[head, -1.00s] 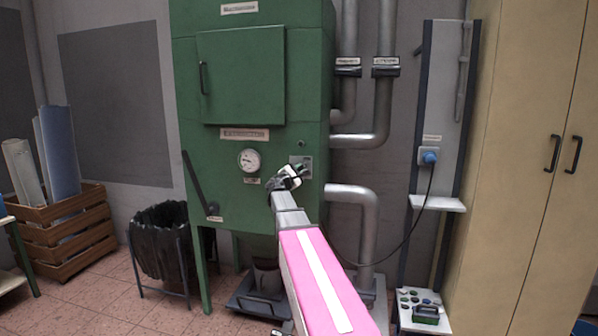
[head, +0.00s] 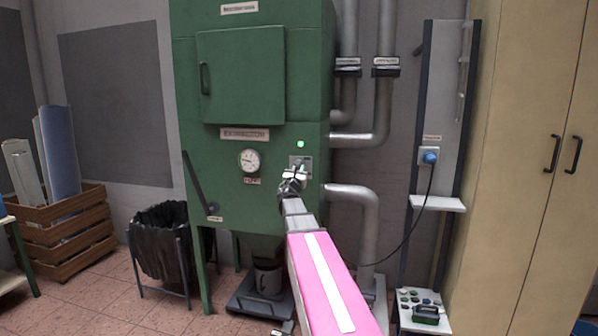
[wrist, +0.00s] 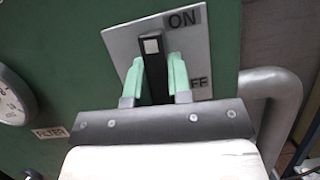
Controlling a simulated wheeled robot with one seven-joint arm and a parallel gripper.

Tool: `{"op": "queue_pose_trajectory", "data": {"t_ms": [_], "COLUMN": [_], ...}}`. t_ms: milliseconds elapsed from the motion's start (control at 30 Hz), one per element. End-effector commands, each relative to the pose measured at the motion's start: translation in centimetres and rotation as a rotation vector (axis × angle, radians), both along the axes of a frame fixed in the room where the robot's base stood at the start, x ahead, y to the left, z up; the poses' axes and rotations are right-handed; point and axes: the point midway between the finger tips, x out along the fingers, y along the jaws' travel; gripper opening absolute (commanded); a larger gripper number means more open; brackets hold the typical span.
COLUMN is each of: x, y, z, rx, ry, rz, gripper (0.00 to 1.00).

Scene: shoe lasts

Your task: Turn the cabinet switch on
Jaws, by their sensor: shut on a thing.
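The green cabinet (head: 235,165) stands in the middle of the head view. Its switch plate (head: 306,163) is on the lower right of the front, and a small lamp (head: 300,144) above it glows pale green. In the wrist view the plate (wrist: 123,45) reads ON at the top and partly hidden "FF" below. The black switch lever (wrist: 153,65) points up towards the ON side. My gripper (wrist: 154,78), also in the head view (head: 294,174), has its green fingers on both sides of the lever and is shut on it.
A round gauge (head: 249,160) sits left of the switch, and a dark lever handle (head: 200,185) is further left. Grey pipes (head: 365,215) run along the cabinet's right side. A black bin (head: 160,240) stands at the lower left.

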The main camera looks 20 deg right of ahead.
Motion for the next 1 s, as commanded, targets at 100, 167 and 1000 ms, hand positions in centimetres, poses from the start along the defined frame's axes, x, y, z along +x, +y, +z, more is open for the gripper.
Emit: {"op": "queue_pose_trajectory", "data": {"t_ms": [100,167,1000], "x": [-0.13,-0.12,-0.05], "y": [-0.01,0.00,0.02], "z": [-0.10,-0.10,-0.06], "rx": [-0.033,-0.047,-0.073], "ry": [0.025,0.034,0.052], "rz": [0.000,0.001,0.001], "gripper": [0.00,0.00,0.45]}}
